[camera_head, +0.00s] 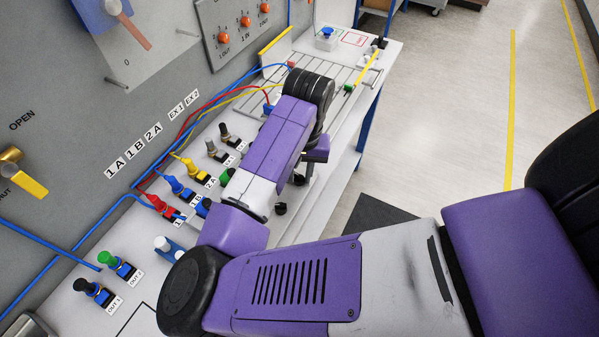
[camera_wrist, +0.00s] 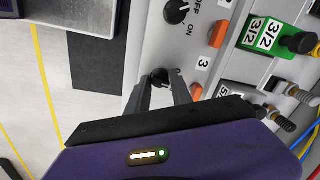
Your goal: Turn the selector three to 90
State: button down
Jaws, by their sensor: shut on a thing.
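Selector three is a small black knob (camera_wrist: 160,76) on the pale panel in the wrist view, beside an orange button (camera_wrist: 196,91) and a label marked 3 (camera_wrist: 203,64). My gripper (camera_wrist: 160,80) has one grey finger on each side of this knob and is shut on it. The fingers cover parts of the knob's sides, and I cannot read its angle. In the head view my own arm hides the gripper's grasp.
Another black selector (camera_wrist: 177,11) marked OFF and ON sits above, near another orange button (camera_wrist: 218,33). A green 3/2 block (camera_wrist: 268,34) stands to the right. In the head view, coloured hose fittings (camera_head: 180,188) line the bench. Open floor (camera_head: 440,110) lies to the right.

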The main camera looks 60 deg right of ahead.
aim_at(302, 177)
jog(key=shift+s+m+b, duration=0.15)
jog(key=shift+m+b, duration=0.2)
jog(key=shift+m, duration=1.75)
jog(key=c, duration=1.2)
grip_release()
jog(key=shift+o, duration=0.2)
jog(key=shift+s+r, duration=0.2)
jog(key=shift+r, duration=3.7)
jog(key=shift+d, duration=0.1)
